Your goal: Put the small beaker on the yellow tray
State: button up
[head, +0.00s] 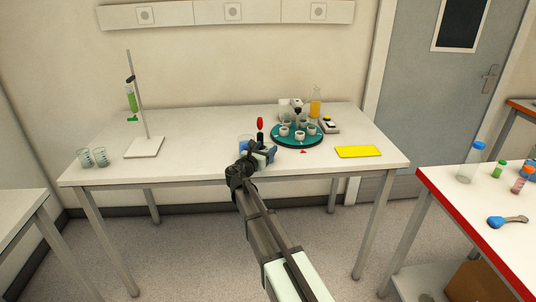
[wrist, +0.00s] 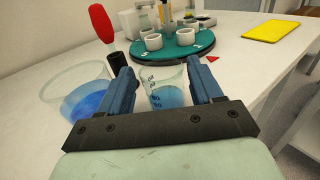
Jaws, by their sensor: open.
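The small beaker (wrist: 163,88) is clear glass with marks and blue liquid. It stands upright on the white table in the wrist view. My gripper (wrist: 160,75) is open, with one blue finger on each side of the beaker. Small gaps show between the fingers and the glass. In the head view my gripper (head: 264,154) is over the table's front middle, and I cannot make out the small beaker behind it. The yellow tray (head: 358,152) lies flat at the table's right, and it shows at the upper right of the wrist view (wrist: 272,31). Its top looks empty.
A wider glass vessel with blue liquid (wrist: 84,92) stands close left of my gripper. A red-topped tool (wrist: 101,24) stands behind it. A round teal rack (head: 297,141) with white cups is behind and right. Two beakers and a stand are far left.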

aim_at(270, 144)
jog(key=x, duration=0.4)
jog(key=shift+w+d+f, duration=0.1)
jog(key=shift+w, duration=0.05)
jog(key=c, duration=0.9)
